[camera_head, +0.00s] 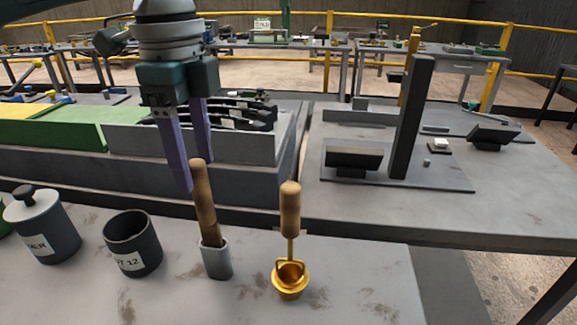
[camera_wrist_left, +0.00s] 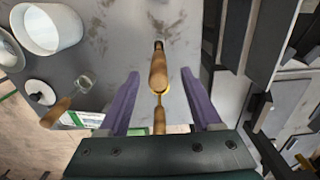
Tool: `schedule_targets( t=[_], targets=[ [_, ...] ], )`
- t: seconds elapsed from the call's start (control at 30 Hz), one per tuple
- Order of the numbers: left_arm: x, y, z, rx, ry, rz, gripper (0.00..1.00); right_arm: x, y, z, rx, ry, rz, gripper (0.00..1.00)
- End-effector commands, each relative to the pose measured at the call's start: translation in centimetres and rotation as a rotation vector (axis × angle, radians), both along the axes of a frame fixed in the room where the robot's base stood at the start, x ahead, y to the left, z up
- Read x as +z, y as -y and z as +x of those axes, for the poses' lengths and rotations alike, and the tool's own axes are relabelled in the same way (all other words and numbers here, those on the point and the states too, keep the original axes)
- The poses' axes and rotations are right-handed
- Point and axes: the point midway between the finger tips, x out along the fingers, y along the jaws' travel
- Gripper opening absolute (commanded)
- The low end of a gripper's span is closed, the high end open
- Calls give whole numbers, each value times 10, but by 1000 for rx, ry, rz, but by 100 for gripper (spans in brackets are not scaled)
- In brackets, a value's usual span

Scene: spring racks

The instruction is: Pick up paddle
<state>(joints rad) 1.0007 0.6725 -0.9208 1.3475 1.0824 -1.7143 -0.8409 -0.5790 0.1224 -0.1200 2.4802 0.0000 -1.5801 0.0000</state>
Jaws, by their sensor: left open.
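Two upright wooden-handled tools stand on the near table, and I cannot tell for certain which is the paddle. One wooden handle (camera_head: 204,205) rises, slightly tilted, from a grey metal piece (camera_head: 217,261). The other is a brass tool (camera_head: 290,277) with a wooden handle (camera_head: 290,208). My left gripper (camera_head: 197,176) points down with its purple fingers apart, close to the first handle's top. In the left wrist view, wooden handles (camera_wrist_left: 158,68) line up between the open fingers (camera_wrist_left: 160,76), with nothing visibly gripped. My right gripper is out of view.
A dark cup (camera_head: 133,243) and a lidded jar (camera_head: 42,226) stand left of the tools. Behind them is a grey tray wall (camera_head: 190,145) with dark parts inside. A fixture with a tall post (camera_head: 410,120) stands at right. The near table is clear right of the brass tool.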

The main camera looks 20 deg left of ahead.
Motion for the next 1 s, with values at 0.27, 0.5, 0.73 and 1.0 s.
schedule_targets(
  t=[0.27, 0.5, 0.73, 1.0],
  targets=[
    [-39, 3, -3, 0, -3, 0, 66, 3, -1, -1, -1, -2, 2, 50],
    [-54, 2, -2, 0, 1, 2, 66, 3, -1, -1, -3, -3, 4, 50],
    [-53, 2, -2, 0, 2, 1, 54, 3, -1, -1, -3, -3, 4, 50],
    [-53, 3, -2, 0, 2, 1, 24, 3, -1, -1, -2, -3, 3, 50]
  ],
)
